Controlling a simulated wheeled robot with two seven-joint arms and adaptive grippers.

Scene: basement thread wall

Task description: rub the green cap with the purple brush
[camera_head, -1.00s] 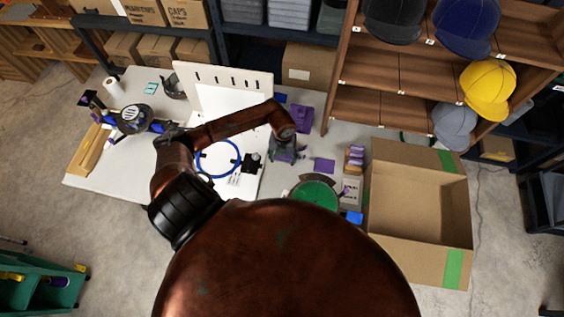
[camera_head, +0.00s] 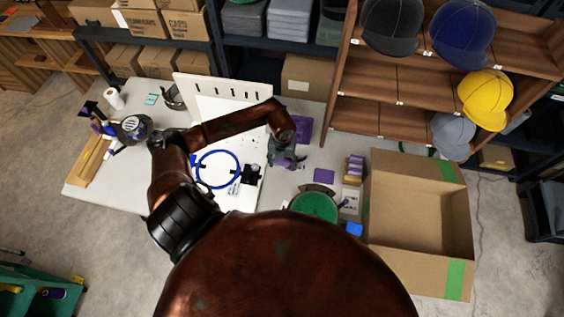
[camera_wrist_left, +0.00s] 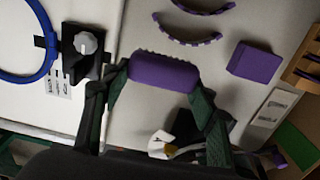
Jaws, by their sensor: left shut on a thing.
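My left gripper (camera_head: 286,160) is over the middle of the table, behind the green cap and apart from it. It is shut on the purple brush (camera_wrist_left: 165,72), a rounded purple block between the fingertips in the left wrist view. In the head view only a little purple shows at the gripper. The green cap (camera_head: 315,205) is at the table's near edge, its front partly hidden by my body. I cannot make the cap out in the left wrist view. My right gripper is not in view.
A blue hoop (camera_head: 198,178) and a black clamp with a grey knob (camera_wrist_left: 87,43) are left of the gripper. A flat purple block (camera_head: 323,176) lies to its right. An open cardboard box (camera_head: 457,225) stands on the right, below cap shelves (camera_head: 390,105).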

